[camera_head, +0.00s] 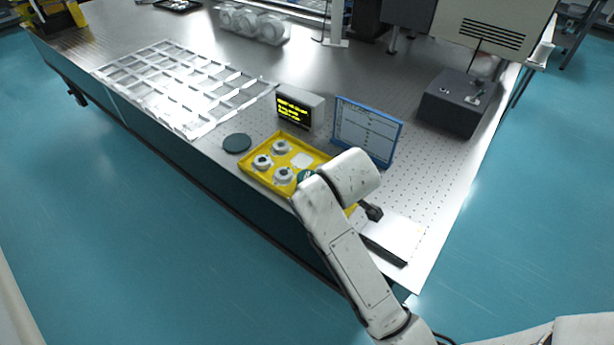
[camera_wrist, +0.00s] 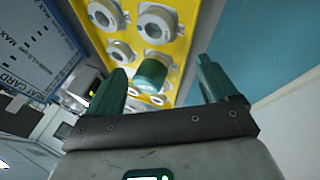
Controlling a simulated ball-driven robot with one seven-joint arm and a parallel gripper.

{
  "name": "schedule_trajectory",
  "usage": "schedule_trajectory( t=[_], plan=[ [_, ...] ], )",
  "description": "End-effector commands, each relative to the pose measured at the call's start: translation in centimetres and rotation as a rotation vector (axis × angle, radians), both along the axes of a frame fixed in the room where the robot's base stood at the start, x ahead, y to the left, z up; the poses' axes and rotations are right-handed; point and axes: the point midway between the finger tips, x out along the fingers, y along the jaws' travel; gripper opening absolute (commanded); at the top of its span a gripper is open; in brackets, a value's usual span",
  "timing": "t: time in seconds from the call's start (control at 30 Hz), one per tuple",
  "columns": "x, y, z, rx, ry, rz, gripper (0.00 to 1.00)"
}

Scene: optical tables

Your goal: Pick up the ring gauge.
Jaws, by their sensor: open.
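A shallow yellow tray (camera_head: 251,177) lies on the optical table and holds several white ring-shaped pieces with dark centres, such as this white ring (camera_head: 281,147). In the wrist view, the yellow tray (camera_wrist: 132,14) carries these white rings (camera_wrist: 156,25) and a teal round piece (camera_wrist: 152,73). I cannot tell which piece is the ring gauge. My gripper (camera_wrist: 162,65) is open, with its two teal fingers apart and nothing held. The teal piece appears between the fingers, beyond the tips. In the head view my arm hides the right part of the tray.
A small box with a yellow-text display (camera_head: 299,110) and a blue-framed card (camera_head: 367,131) stand behind the tray. A dark disc (camera_head: 237,143) lies left of it, near a metal grid (camera_head: 185,88). A grey control box (camera_head: 454,102) stands at the back right.

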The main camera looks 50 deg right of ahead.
Motion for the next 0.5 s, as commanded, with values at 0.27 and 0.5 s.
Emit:
schedule_trajectory(
  t=[0.27, 0.5],
  plan=[
    [3.4, -7.7, 4.4, -0.185, 0.215, 0.154, 0.86],
    [4.9, -9.5, 6.1, -0.151, 0.433, 0.408, 0.86]
  ],
)
